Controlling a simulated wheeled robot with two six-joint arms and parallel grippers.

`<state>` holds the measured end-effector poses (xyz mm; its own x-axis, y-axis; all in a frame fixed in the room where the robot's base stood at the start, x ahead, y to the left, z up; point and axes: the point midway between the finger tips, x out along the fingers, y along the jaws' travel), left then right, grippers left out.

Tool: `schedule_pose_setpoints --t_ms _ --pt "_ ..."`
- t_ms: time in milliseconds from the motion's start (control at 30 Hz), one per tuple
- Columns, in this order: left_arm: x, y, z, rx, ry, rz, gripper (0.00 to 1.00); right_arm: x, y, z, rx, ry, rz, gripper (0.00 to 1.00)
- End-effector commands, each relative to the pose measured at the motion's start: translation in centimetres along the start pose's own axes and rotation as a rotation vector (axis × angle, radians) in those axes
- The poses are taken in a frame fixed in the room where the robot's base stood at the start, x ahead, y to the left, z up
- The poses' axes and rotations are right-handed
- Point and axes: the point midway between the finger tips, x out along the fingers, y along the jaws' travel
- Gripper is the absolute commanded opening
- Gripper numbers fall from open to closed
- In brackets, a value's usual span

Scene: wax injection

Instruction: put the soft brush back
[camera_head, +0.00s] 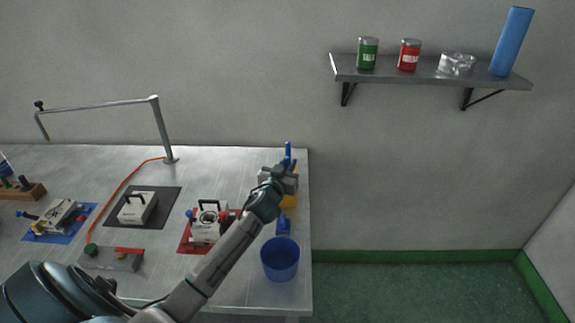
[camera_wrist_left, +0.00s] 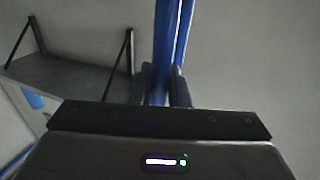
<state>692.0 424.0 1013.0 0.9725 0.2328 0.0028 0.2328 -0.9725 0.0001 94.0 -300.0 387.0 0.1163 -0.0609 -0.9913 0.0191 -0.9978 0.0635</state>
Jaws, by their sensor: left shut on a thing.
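My left gripper (camera_head: 283,172) is over the right end of the table, shut on a slim blue handle, which I take to be the soft brush (camera_head: 288,152). The handle stands up above the fingers. In the left wrist view the blue handle (camera_wrist_left: 167,50) runs upward between the two dark fingers (camera_wrist_left: 166,88). The brush's head is hidden by the gripper. A yellow thing (camera_head: 291,199) shows just below the gripper; I cannot tell whether they touch. My right gripper is not in view.
A blue cup (camera_head: 280,260) and a small blue thing (camera_head: 283,225) stand near the table's right edge. A clamped mould (camera_head: 208,223) on a red mat is left of them. A wooden tool block (camera_head: 24,191) is far left. A wall shelf (camera_head: 430,77) holds cans.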

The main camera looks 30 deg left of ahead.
Motion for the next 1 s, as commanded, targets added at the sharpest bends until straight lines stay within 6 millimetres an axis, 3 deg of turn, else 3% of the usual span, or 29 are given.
schedule_pose_setpoints --t_ms 200,233,333,700,1000 --pt "0.0 0.0 0.2 0.000 0.000 0.000 0.00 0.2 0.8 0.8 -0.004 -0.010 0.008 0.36" --pt "0.0 0.0 0.2 0.000 0.000 0.000 0.17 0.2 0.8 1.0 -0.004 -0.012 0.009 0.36" --pt "0.0 0.0 0.1 0.000 0.000 0.000 0.37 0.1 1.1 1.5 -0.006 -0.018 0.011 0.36" --pt "-0.2 0.0 0.0 0.001 0.000 0.000 0.37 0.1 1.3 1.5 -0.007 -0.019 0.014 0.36" --pt "-4.7 0.0 0.3 0.002 0.000 0.000 0.37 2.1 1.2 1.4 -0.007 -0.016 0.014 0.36"
